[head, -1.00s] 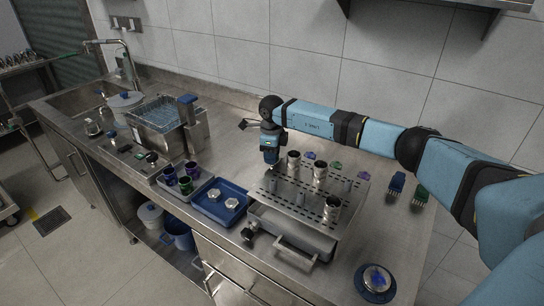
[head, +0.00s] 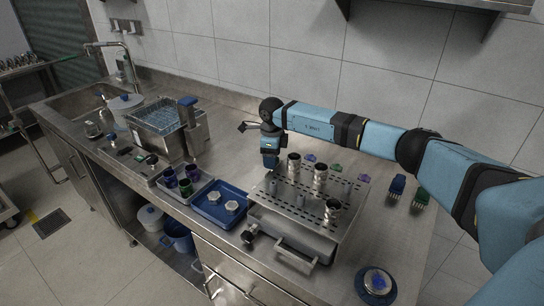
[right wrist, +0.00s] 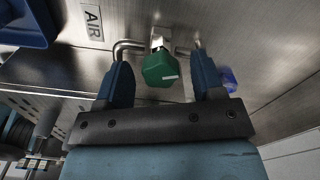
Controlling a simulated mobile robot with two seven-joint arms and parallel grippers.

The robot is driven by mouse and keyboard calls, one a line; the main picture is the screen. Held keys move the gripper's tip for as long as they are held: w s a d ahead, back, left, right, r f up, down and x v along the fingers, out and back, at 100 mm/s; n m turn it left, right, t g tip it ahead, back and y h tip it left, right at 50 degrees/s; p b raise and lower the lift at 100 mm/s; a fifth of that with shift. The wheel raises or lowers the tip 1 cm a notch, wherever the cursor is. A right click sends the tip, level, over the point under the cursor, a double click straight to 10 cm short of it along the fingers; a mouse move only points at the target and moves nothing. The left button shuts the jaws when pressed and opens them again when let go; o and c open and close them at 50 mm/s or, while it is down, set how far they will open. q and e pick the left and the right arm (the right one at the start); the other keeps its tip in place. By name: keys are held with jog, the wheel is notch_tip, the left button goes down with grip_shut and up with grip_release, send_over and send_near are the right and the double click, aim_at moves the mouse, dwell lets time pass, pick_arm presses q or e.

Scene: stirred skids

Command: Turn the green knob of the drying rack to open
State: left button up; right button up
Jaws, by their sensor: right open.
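The drying rack (head: 312,208) is a steel box with a perforated top that carries several metal cups, standing on the counter. My right gripper (head: 270,163) points down at the rack's back left corner. In the right wrist view, the green knob (right wrist: 160,70) is six-sided with a white line lying nearly sideways. My open right gripper (right wrist: 161,54) has one finger on each side of it, with visible gaps. In the head view I cannot make out this knob; the gripper likely covers it. My left gripper is out of view.
An AIR label (right wrist: 92,20) is left of the knob, and a blue part (right wrist: 229,80) lies beyond the right finger. A blue tray (head: 207,212) stands left of the rack. A round blue-rimmed item (head: 376,282) stands in front.

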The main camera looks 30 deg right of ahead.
notch_tip(320, 180, up, 14)
jog(key=shift+b, duration=0.4)
jog(key=shift+f, duration=0.1)
dwell(0.4)
